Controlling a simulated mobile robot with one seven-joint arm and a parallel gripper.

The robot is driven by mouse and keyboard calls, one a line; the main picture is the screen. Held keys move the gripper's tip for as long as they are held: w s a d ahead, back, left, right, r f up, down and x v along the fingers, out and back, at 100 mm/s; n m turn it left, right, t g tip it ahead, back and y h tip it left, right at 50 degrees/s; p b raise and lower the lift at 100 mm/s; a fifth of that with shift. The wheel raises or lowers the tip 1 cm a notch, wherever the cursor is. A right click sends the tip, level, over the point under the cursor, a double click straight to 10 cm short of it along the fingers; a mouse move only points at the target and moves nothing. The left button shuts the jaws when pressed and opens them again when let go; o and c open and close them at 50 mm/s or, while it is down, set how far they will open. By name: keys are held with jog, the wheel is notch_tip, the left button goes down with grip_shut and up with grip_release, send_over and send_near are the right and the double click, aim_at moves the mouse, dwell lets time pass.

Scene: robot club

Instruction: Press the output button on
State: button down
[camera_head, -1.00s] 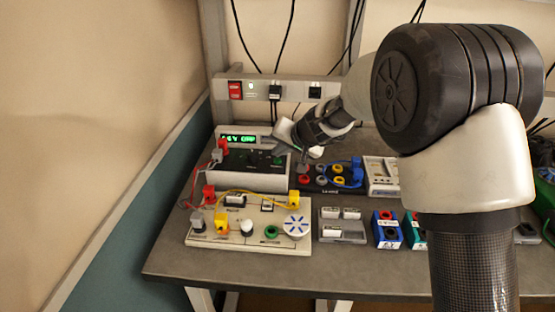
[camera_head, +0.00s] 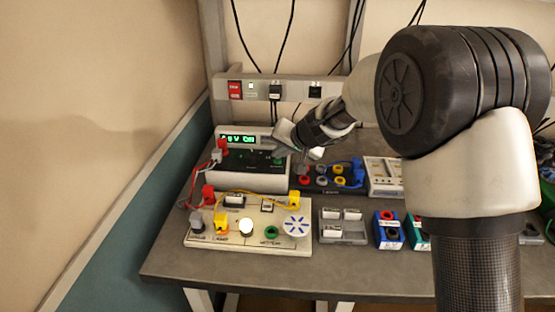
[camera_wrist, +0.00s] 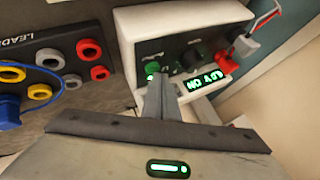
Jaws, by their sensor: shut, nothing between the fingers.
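The power supply (camera_head: 240,182) is a light box with a dark sloped panel at the back left of the bench. Its display (camera_head: 238,138) glows green and reads ON at its right end; it also shows upside down in the wrist view (camera_wrist: 206,82). My gripper (camera_head: 278,154) is shut and empty, with its tips at the panel. In the wrist view my gripper (camera_wrist: 157,78) reaches a green-lit button (camera_wrist: 152,68) on the panel. The fingertips partly cover it, and I cannot tell whether they still touch it. A dark knob (camera_wrist: 192,62) is beside it.
A cream circuit board (camera_head: 205,241) with a glowing white lamp (camera_head: 246,228) lies in front of the supply. A dark leads holder (camera_head: 325,187) with coloured sockets is close on the right. Red and grey plugs (camera_head: 217,152) with cables are at the supply's left end.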

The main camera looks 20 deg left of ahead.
jog(key=shift+r, duration=0.25)
notch_tip(320, 180, up, 6)
jog(key=p, duration=0.4)
jog(key=shift+d+r, duration=0.1)
dwell(0.5)
jog(key=s+d+r+h+p, duration=0.1)
jog(key=s+d+r+p, duration=0.1)
jog(key=s+d+r, duration=0.4)
jog(key=s+d+r+p, duration=0.2)
jog(key=s+d+r, duration=0.2)
jog(key=d+r, duration=0.45)
jog(key=s+d+r+h+p, duration=0.1)
jog(key=s+d+h+p, duration=0.1)
jog(key=s+d, duration=0.8)
jog(key=s+d+r+h+p, duration=0.2)
jog(key=s+d+h, duration=0.1)
jog(key=s+d, duration=0.8)
jog(key=shift+s+m+h, duration=0.3)
jog(key=shift+s+h, duration=0.1)
jog(key=shift+s, duration=0.35)
jog(key=shift+d, duration=0.1)
